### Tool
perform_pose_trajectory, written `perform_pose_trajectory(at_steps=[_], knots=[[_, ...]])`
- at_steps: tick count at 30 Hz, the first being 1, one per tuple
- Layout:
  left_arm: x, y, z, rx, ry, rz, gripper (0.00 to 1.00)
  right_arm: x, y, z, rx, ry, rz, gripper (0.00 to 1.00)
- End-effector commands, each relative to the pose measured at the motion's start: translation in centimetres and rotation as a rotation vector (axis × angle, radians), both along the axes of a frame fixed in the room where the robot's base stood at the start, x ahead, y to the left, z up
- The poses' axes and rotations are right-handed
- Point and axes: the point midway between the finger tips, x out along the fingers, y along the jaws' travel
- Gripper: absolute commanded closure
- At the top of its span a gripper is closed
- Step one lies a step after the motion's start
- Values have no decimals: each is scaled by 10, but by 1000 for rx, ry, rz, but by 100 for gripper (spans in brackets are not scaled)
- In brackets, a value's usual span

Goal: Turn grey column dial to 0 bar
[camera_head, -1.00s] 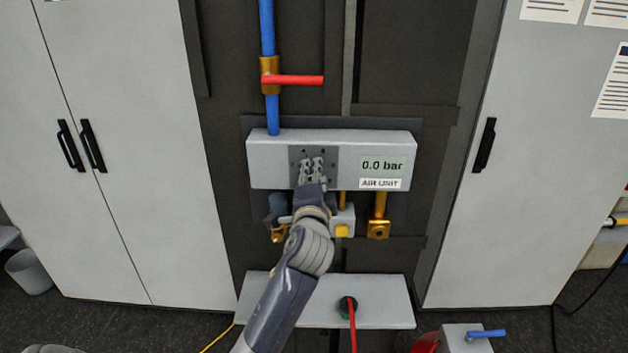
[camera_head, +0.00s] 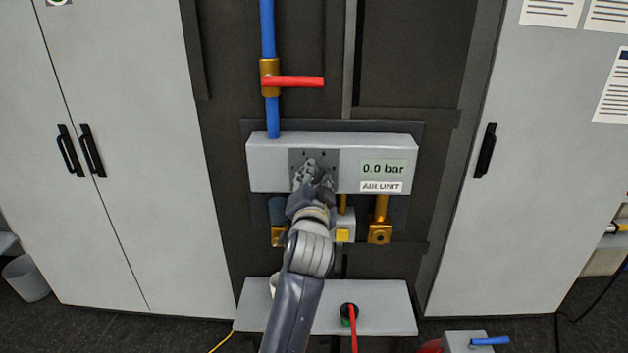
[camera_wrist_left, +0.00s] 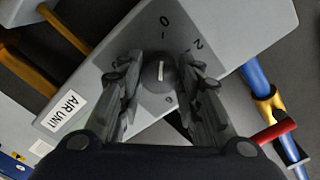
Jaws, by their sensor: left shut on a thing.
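The grey air unit (camera_head: 275,160) is fixed on the dark panel; its display (camera_head: 383,168) reads 0.0 bar. My left gripper (camera_head: 316,172) is at the unit's dark dial plate, left of the display, and hides the dial in the head view. In the left wrist view the dial (camera_wrist_left: 160,73), dark with a white pointer line, sits between the two fingers of my left gripper (camera_wrist_left: 156,85), which is shut on it. Scale figures including 0 and 2 show beyond the dial, and the pointer lies roughly towards the 0. My right gripper is not in view.
A blue pipe (camera_head: 267,30) with a red valve handle (camera_head: 295,82) rises above the unit. Brass fittings (camera_head: 380,230) hang below it. A grey shelf (camera_head: 385,300) with a red cable stands lower down. Grey cabinets (camera_head: 130,200) flank the panel.

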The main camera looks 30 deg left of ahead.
Motion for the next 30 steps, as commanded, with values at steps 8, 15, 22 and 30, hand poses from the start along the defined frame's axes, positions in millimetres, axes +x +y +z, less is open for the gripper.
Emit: perform_pose_trajectory(at_steps=[8, 15, 22, 30], knots=[[0, 0, -1, -9, -4, 0, 92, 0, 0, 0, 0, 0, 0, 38], [0, 0, -1, -8, -4, 0, 47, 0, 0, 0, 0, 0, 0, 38], [0, 0, 0, -8, -3, 0, 47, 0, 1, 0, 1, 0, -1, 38], [-14, -9, -1, -7, -4, -1, 47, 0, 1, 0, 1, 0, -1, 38]])
